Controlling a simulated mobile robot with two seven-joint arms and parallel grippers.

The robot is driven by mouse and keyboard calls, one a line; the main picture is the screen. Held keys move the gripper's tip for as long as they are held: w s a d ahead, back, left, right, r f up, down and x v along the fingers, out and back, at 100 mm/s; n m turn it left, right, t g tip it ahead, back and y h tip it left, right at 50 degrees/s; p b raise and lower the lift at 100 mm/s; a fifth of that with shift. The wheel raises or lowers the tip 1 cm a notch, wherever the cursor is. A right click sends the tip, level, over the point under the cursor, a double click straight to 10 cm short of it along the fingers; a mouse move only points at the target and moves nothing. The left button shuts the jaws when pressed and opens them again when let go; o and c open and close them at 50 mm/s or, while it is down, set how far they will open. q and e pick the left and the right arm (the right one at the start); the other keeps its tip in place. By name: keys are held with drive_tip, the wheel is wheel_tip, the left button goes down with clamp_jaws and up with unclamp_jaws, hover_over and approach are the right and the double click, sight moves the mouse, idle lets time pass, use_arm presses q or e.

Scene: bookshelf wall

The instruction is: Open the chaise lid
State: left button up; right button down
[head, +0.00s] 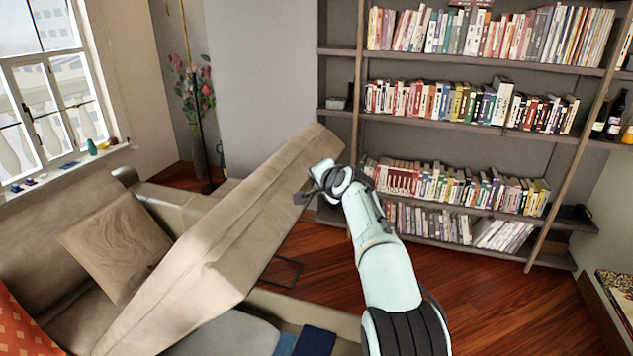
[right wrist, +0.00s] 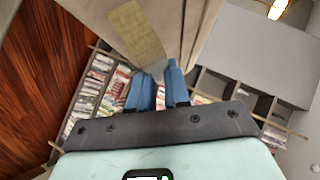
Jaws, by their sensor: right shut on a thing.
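The chaise lid (head: 225,230) is a long beige cushioned panel, raised and steeply tilted, with its far right end high above the seat. My right gripper (head: 304,190) is at the raised right edge of the lid and shut on it. In the right wrist view the blue fingers of my right gripper (right wrist: 160,82) close at the edge of the beige lid (right wrist: 180,25); the exact contact is hard to see. Below the lid the chaise base (head: 348,322) shows an open storage space. My left gripper is not in view.
Grey and dark blue folded items (head: 315,342) lie in the storage space. A beige pillow (head: 115,245) rests on the sofa at the left. A bookshelf (head: 470,130) with a leaning ladder (head: 570,170) stands behind. The wooden floor (head: 500,300) at right is clear.

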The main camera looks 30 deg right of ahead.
drive_tip(key=shift+a+f, duration=0.3)
drive_tip(key=shift+f, duration=0.15)
drive_tip(key=c, duration=1.1)
unclamp_jaws()
drive_tip(key=shift+w, duration=0.15)
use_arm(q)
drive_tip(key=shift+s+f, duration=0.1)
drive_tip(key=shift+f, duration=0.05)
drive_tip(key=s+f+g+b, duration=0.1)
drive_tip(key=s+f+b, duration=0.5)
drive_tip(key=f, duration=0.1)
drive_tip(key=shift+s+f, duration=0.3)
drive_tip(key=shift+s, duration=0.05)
use_arm(e)
drive_tip(key=v, duration=1.3)
drive_tip(key=shift+s+d+r, duration=0.15)
drive_tip(key=shift+s+r, duration=0.1)
drive_tip(key=shift+r, duration=0.1)
